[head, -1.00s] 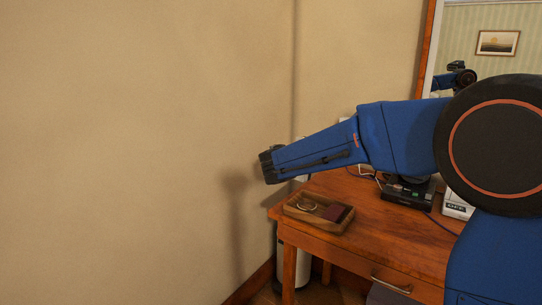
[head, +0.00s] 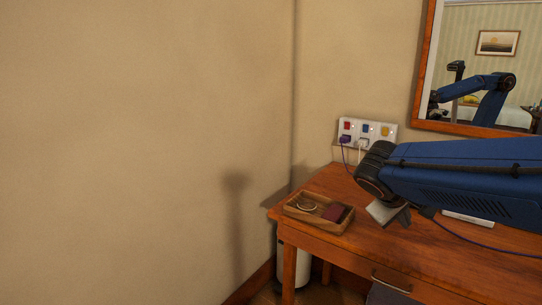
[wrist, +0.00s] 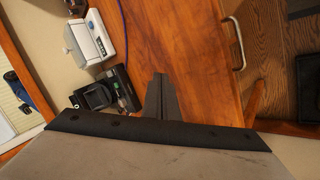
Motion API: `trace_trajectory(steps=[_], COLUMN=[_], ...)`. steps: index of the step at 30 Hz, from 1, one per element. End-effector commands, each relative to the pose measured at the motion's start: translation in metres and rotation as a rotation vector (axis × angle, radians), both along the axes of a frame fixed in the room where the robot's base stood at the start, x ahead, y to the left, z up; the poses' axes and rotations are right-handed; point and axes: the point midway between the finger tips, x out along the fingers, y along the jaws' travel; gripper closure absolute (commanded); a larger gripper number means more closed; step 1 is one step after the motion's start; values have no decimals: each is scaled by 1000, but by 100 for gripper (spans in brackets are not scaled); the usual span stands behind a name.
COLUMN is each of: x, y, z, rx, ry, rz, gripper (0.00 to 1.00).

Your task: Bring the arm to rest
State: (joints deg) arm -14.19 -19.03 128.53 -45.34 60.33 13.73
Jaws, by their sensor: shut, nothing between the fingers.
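My arm reaches in from the right in the head view, above the wooden desk (head: 350,251). My gripper (head: 388,214) hangs below the dark wrist, over the desk to the right of the tray. In the wrist view my gripper (wrist: 161,82) shows its fingers together with nothing between them. The desk top (wrist: 165,40) lies behind the fingers.
A wooden tray (head: 320,226) with a ring-shaped item and a dark red item sits at the desk's left end. A socket panel (head: 366,131) with plugs is on the wall. A black device (wrist: 122,90) and a white device (wrist: 90,40) stand on the desk. A mirror (head: 490,60) hangs behind.

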Motion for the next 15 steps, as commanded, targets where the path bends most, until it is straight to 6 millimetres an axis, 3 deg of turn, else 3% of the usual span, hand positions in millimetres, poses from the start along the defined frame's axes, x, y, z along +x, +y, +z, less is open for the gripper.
trace_trajectory(steps=[1,6,15], x=[-20,-79,-164], y=[-4,-2,26], z=[-6,-29,-67], rx=[49,220,521], ry=[3,13,-14], rz=[-23,-80,-159], gripper=[100,100,100])
